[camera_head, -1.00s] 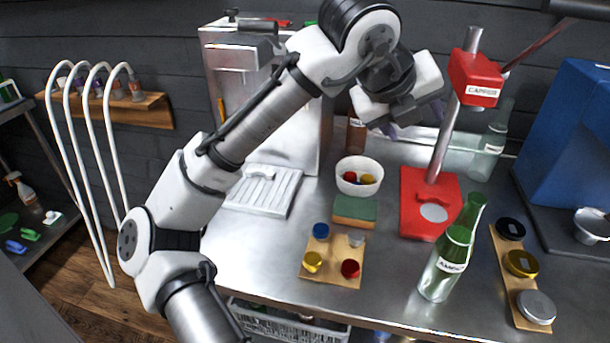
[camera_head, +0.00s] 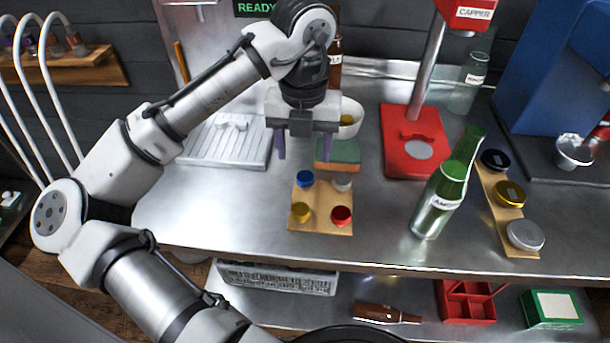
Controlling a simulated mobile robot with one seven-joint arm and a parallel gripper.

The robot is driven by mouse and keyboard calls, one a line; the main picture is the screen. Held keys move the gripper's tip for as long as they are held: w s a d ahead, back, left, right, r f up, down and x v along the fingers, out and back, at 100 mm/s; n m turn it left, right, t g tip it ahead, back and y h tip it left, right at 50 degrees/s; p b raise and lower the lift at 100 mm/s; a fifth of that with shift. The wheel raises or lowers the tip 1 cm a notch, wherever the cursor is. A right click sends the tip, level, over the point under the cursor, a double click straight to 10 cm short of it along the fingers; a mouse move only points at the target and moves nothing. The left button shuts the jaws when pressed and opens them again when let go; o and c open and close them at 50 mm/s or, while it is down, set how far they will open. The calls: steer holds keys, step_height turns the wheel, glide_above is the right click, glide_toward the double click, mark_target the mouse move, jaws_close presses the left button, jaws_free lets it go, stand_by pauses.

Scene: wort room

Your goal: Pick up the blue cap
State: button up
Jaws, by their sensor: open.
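The blue cap (camera_head: 304,179) sits at the back left of a small wooden board (camera_head: 321,222) on the steel bench. A white or silver cap (camera_head: 342,183) is to its right, a yellow cap (camera_head: 301,212) in front of it, and a red cap (camera_head: 341,215) diagonally in front. My gripper (camera_head: 304,155) points down with its two purple fingers apart. It appears above and a little behind the blue cap in the picture, empty and apart from it. The exact height is hard to tell.
A green-and-orange sponge (camera_head: 338,155) and a white bowl (camera_head: 350,118) stand behind the board. A board with jar lids (camera_head: 509,193) lies farther right. Bare steel lies left of the board.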

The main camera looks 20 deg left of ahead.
mark_target(305, 176)
steer(key=shift+d+f+p, duration=0.1)
steer(key=shift+f+p, duration=0.45)
steer(key=shift+f, duration=2.2)
steer(key=c, duration=1)
